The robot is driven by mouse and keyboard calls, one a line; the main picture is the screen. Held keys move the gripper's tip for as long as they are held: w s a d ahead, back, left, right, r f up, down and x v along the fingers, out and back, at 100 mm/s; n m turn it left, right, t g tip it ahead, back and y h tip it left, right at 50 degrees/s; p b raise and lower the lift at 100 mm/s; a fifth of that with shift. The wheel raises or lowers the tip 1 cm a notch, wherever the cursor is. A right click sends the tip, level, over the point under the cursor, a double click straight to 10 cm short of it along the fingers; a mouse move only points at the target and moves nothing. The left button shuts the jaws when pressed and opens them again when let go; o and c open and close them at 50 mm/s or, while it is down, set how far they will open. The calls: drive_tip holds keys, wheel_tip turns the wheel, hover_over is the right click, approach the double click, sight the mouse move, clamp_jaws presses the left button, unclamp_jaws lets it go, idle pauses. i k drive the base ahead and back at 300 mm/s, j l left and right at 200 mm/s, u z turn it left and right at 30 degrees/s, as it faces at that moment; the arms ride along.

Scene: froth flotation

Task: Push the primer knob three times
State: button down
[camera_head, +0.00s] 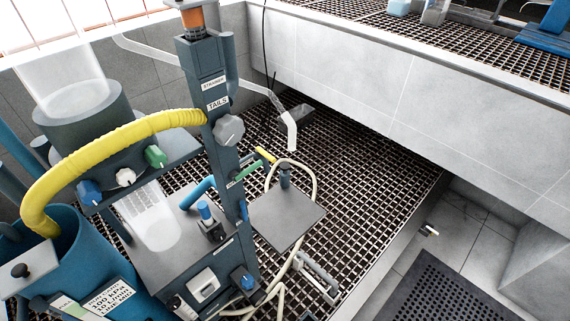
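No label that I can read marks a primer knob, so I cannot tell which knob it is. A dark upright knob on a short stem (285,172) stands on a flat grey plate (287,219) right of the machine. A small blue-topped knob (205,211) rises from a dark block on the machine's deck. A large grey faceted knob (229,131) sits on the column under the "TAILS" label. Blue (89,193), white (125,177) and green (155,156) knobs line the front of the shelf. My gripper is not in view.
A yellow hose (120,139) arcs from the column into a blue tank (92,262) at left. A pale hose (311,190) loops around the plate. Metal grating (365,190) lies open to the right. A tiled ledge (440,100) borders it behind.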

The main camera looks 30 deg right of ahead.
sight(284, 166)
drive_tip(key=i+l+u, duration=0.15)
drive_tip(key=l, duration=0.3)
drive_tip(key=i+l+u, duration=0.15)
drive_tip(key=l, duration=0.3)
drive_tip(key=i+l+u, duration=0.15)
drive_tip(key=l, duration=0.3)
drive_tip(key=l+u, duration=0.15)
drive_tip(key=l, duration=0.35)
drive_tip(key=i, duration=0.05)
